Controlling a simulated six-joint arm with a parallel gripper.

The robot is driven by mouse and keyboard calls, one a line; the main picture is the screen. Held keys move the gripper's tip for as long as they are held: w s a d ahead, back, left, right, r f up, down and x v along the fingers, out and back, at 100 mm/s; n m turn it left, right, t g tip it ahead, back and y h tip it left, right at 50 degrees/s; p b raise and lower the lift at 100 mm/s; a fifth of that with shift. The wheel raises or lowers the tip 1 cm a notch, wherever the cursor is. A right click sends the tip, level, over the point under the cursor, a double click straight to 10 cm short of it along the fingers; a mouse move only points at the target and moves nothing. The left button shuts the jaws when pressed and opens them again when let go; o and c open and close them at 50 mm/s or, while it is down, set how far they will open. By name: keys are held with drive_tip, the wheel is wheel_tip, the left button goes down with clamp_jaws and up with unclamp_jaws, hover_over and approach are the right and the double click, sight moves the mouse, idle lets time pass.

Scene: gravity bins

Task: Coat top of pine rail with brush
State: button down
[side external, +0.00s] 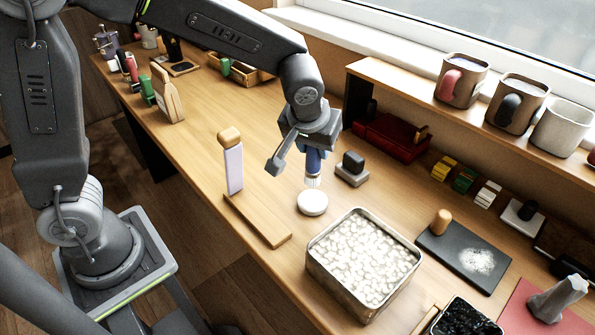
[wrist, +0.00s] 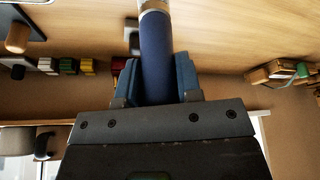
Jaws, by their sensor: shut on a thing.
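My gripper (side external: 314,150) is shut on the blue handle of a brush (side external: 313,168), which points down with its pale lower end just above a round white dish (side external: 312,203). I cannot tell whether the bristles touch the dish. In the wrist view the blue handle (wrist: 156,55) sits between my gripper's fingers (wrist: 157,85), with a metal band at the top edge; the bristles are out of view. A flat pine rail (side external: 262,222) lies on the table left of the dish. A pale upright piece with a wooden knob (side external: 234,168) stands at its far end.
A metal tin of whitish pieces (side external: 320,265) stands right of the dish. A small block with a dark knob (side external: 352,165) is close behind the brush. A shelf with mugs (side external: 515,103) runs along the window. The table's left middle is clear.

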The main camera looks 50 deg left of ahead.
drive_tip(key=s+a+n+y, duration=0.1)
drive_tip(key=s+n, duration=0.3)
drive_tip(key=s, duration=0.6)
drive_tip(key=shift+a+g, duration=0.35)
drive_tip(key=shift+g, duration=0.05)
drive_tip(key=shift+f, duration=0.2)
drive_tip(key=shift+f, duration=2.3)
drive_tip(key=shift+f, duration=0.6)
drive_tip(key=shift+s+r, duration=0.1)
drive_tip(key=shift+s, duration=1.1)
drive_tip(key=shift+w, duration=0.1)
